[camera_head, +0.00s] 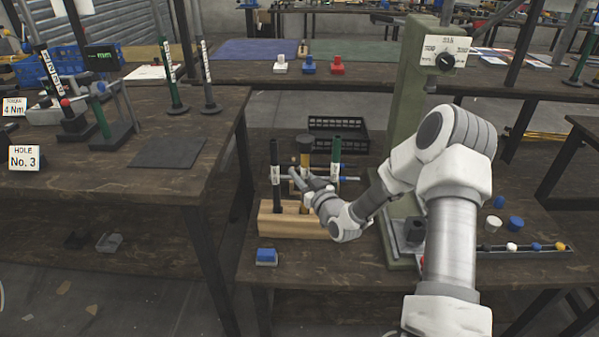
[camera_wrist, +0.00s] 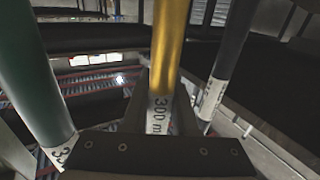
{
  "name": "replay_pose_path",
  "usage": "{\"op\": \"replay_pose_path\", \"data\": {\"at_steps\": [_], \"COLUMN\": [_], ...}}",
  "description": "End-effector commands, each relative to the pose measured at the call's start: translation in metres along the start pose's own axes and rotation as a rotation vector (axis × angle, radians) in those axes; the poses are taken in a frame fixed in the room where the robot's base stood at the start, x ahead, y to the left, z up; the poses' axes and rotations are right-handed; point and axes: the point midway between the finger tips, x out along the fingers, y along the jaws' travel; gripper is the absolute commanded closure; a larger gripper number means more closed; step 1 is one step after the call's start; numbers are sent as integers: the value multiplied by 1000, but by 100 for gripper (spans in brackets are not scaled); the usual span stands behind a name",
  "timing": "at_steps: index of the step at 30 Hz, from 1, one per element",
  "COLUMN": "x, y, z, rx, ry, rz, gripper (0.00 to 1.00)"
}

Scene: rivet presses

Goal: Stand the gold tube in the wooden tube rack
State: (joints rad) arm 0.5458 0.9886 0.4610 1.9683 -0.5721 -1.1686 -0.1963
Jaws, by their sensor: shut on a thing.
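The gold tube (camera_wrist: 172,45) stands between my gripper's fingers in the wrist view, with a white "300 m" label low on it. My gripper (camera_head: 306,182) is shut on the gold tube above the wooden tube rack (camera_head: 290,226). A gold part of the tube (camera_head: 305,206) shows just below the fingers in the head view. Whether its lower end is inside a hole of the rack is hidden. A black tube (camera_head: 276,176) stands upright at the rack's left, and a green tube (camera_head: 335,156) stands to the right of my gripper.
A blue-topped block (camera_head: 266,256) lies in front of the rack. A green press column (camera_head: 408,110) stands close to the right, behind my arm. A black crate (camera_head: 338,132) is behind. Blue and white caps (camera_head: 515,223) and a parts strip (camera_head: 525,248) lie at the right.

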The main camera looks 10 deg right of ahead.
Motion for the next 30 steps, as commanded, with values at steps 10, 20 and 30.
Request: {"op": "replay_pose_path", "data": {"at_steps": [10, 20, 30], "x": [0, 0, -5], "y": [0, 0, 0], "z": [9, 11, 11], "rx": [0, 0, 0], "ry": [0, 0, -2], "rz": [0, 0, 0], "gripper": [100, 38, 38]}}
